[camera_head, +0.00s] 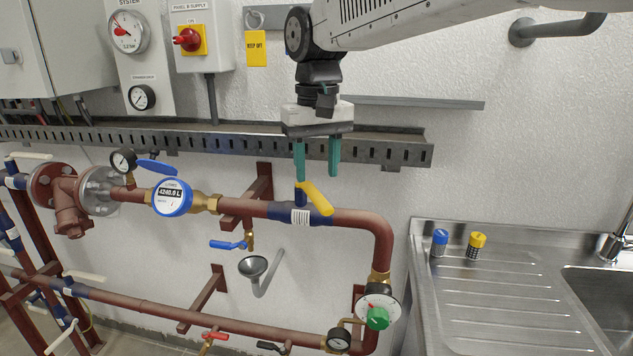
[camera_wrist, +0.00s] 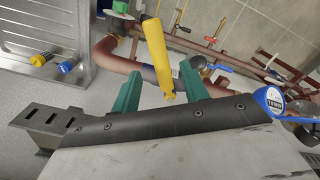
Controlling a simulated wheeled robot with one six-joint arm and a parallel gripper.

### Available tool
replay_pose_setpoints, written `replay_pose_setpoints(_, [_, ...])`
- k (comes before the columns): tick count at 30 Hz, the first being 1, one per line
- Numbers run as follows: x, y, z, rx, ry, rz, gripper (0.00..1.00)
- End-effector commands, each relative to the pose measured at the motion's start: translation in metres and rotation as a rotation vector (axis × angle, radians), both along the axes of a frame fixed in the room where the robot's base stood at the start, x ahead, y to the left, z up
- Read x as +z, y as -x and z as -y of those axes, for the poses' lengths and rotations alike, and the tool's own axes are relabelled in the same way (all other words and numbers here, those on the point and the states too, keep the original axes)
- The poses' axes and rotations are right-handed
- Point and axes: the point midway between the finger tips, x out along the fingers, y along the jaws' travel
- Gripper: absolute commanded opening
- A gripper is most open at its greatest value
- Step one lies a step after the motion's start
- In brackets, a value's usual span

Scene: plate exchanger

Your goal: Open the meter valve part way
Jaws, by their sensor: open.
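The meter valve has a yellow lever handle (camera_head: 315,199) on the upper red-brown pipe, just right of the round blue water meter (camera_head: 172,197). The handle slants down to the right across the pipe in the head view. My gripper (camera_head: 317,175) points down just above it, with its two teal fingers apart and empty. In the wrist view, the yellow handle (camera_wrist: 155,55) shows between and beyond the fingertips of my gripper (camera_wrist: 160,72). I cannot tell whether either finger touches it. The meter (camera_wrist: 271,103) is at the right there.
A slotted metal cable tray (camera_head: 385,153) runs along the wall behind the fingers. A blue lever (camera_head: 228,244) and a funnel drain (camera_head: 253,267) are below the pipe. A steel sink unit (camera_head: 480,310) with blue and yellow caps stands at right. A gauge with a green knob (camera_head: 377,318) is lower right.

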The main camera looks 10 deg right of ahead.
Motion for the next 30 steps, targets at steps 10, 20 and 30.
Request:
replay_pose_setpoints(10, [0.034, 0.000, 0.000, 0.000, 0.000, 0.000, 0.45])
replay_pose_setpoints(20, [0.030, -0.001, -0.001, 0.020, -0.003, 0.007, 0.45])
replay_pose_setpoints(30, [-0.029, 0.086, 0.073, 0.021, 0.012, -0.032, 0.45])
